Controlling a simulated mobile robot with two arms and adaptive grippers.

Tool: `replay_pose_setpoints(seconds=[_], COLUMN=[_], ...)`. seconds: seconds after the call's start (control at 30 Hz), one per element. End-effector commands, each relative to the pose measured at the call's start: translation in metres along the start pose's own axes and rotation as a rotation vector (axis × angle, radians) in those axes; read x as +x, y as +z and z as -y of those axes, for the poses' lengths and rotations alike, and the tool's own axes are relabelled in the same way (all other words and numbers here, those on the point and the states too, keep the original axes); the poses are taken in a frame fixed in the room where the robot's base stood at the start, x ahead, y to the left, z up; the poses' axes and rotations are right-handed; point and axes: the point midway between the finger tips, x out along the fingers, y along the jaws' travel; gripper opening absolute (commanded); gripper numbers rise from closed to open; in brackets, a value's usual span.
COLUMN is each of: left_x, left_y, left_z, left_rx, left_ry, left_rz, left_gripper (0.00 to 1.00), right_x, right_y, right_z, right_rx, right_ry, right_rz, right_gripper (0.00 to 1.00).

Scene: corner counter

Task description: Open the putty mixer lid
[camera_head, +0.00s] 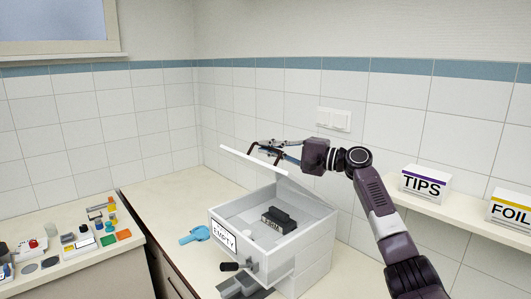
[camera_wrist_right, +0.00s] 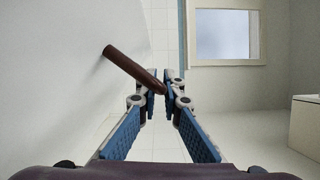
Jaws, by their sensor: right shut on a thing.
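The putty mixer appears to be the white box (camera_head: 305,236) on the corner counter, with an "EMPTY" label (camera_head: 223,234) on its front. Its white lid (camera_head: 246,160) is raised and tilted, and the inside of the box shows. A dark block (camera_head: 278,220) with lettering is inside. My right gripper (camera_head: 270,148) is above the raised lid at its dark handle. In the right wrist view the brown handle bar (camera_wrist_right: 128,66) runs to between the fingertips (camera_wrist_right: 152,92), and the gripper is shut on it. My left gripper is not in view.
A light blue tool (camera_head: 196,234) lies left of the box. Several small parts (camera_head: 84,238) cover the left counter. A shelf at right holds a "TIPS" box (camera_head: 425,184) and a "FOIL" box (camera_head: 510,208). A tiled wall (camera_head: 240,110) stands behind.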

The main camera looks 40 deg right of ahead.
Motion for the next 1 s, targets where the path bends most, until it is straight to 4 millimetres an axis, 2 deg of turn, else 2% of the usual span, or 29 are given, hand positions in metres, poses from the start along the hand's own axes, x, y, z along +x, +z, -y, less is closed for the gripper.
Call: replay_pose_setpoints(seconds=[0.37,0.4,0.57,0.87,1.0], left_x=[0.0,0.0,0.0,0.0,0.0], left_y=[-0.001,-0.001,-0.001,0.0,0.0], left_z=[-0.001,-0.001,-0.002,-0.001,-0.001], left_rx=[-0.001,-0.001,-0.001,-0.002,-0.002], left_ry=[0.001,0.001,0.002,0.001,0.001], left_rz=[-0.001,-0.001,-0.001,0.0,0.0], left_gripper=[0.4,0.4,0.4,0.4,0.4], right_x=[0.0,0.0,0.0,-0.002,-0.013], right_y=[-0.001,-0.001,-0.001,-0.001,-0.002], right_z=[0.0,0.0,0.0,0.0,-0.001], right_rx=[0.006,0.006,0.006,0.005,0.005], right_ry=[0.0,0.0,0.0,0.0,0.002], right_rz=[-0.001,-0.001,-0.001,-0.001,-0.002], right_gripper=[0.0,0.08,0.24,0.24,0.24])
